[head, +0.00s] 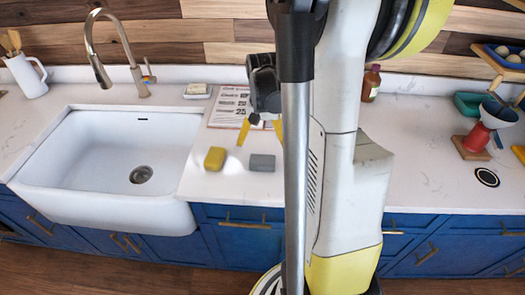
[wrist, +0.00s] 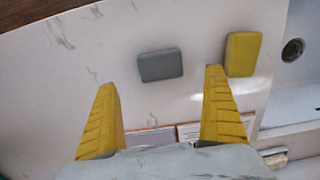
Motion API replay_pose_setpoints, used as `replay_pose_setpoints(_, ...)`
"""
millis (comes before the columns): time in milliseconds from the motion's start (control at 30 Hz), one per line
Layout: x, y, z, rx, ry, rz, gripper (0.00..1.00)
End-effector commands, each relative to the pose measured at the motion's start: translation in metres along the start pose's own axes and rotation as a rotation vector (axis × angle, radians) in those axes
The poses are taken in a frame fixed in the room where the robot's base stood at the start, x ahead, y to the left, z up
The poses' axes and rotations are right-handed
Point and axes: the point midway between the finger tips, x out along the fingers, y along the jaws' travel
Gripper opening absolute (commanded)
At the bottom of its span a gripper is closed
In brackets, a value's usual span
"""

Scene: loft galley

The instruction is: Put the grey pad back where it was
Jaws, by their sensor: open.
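The grey pad (head: 262,163) lies on the white counter to the right of the sink, next to a yellow sponge (head: 215,158). In the wrist view the grey pad (wrist: 160,65) lies beyond my fingertips, between their lines, with the yellow sponge (wrist: 242,54) to its right. My gripper (wrist: 160,78) is open and empty, its two yellow fingers apart and not touching the pad. In the head view my gripper (head: 260,132) is above the counter behind the pad, partly hidden by my own arm.
A white sink (head: 110,160) with a tall faucet (head: 115,65) is at the left. A printed sheet (head: 229,105) lies behind the pad, and a soap dish (head: 197,92) stands near the wall. A red-based pour-over stand (head: 476,138) is at the right.

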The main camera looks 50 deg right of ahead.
Motion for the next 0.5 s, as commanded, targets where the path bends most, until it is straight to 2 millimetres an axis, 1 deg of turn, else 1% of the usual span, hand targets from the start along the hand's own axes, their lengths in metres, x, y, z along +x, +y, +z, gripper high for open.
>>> replay_pose_setpoints(33, -0.009, 0.0, 0.0, 0.0, 0.0, 0.0, 1.0)
replay_pose_setpoints(100, -0.016, 0.0, 0.0, 0.0, 0.0, 0.0, 1.0)
replay_pose_setpoints(267, -0.022, 0.0, 0.0, -0.001, 0.0, 0.0, 1.0)
replay_pose_setpoints(333, -0.025, -0.003, 0.003, -0.012, 0.007, -0.002, 1.0)
replay_pose_setpoints(433, -0.039, -0.018, 0.016, -0.067, 0.043, -0.013, 1.0)
replay_pose_setpoints(500, -0.055, -0.034, 0.033, -0.137, 0.089, -0.028, 1.0)
